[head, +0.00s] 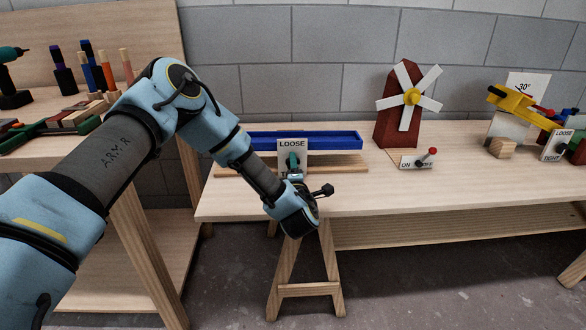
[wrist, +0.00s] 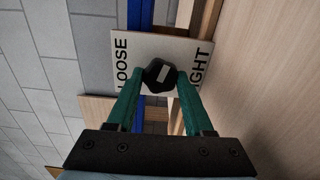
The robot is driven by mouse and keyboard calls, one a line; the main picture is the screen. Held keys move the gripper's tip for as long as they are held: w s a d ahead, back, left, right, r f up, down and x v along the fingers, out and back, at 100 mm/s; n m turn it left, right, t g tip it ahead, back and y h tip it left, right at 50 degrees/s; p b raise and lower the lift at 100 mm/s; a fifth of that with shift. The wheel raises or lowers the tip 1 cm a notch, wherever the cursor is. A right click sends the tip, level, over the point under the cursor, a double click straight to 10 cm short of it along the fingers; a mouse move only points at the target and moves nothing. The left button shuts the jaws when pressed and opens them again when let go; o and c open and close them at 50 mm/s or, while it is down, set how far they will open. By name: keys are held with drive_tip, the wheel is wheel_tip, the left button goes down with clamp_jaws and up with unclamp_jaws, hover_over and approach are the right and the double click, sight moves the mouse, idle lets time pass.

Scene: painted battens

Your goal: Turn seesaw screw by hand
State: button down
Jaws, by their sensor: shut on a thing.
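The seesaw's blue beam (head: 330,140) lies level-looking across a wooden base on the bench. A white sign (head: 287,144) marked LOOSE and TIGHT stands at its front; the sign also shows in the wrist view (wrist: 122,78). The black screw knob (wrist: 160,70) with a pale bar mark sits in front of the sign, between the two words. My gripper (wrist: 161,82) is shut on the knob, one green finger on each side. In the head view my gripper (head: 293,161) is at the sign, and the knob is hidden.
A red windmill (head: 392,128) and a switch panel (head: 412,162) stand right of the seesaw. Further right is a yellow arm (head: 525,108) with another LOOSE and TIGHT sign (head: 556,146). A pegged rack and tools stand on the left bench. The bench front (head: 390,197) is clear.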

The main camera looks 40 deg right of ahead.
drive_tip(key=m, duration=0.4)
drive_tip(key=shift+s+m+b, duration=0.1)
drive_tip(key=shift+m+b, duration=0.2)
drive_tip(key=shift+b, duration=0.05)
drive_tip(key=shift+m, duration=1.5)
drive_tip(key=shift+b, duration=0.3)
drive_tip(key=shift+c, duration=1.4)
unclamp_jaws()
drive_tip(key=v, duration=0.9)
drive_tip(key=shift+s+a+b, duration=0.15)
drive_tip(key=shift+s+b, duration=0.05)
drive_tip(key=shift+b, duration=0.2)
drive_tip(key=shift+s+a, duration=0.4)
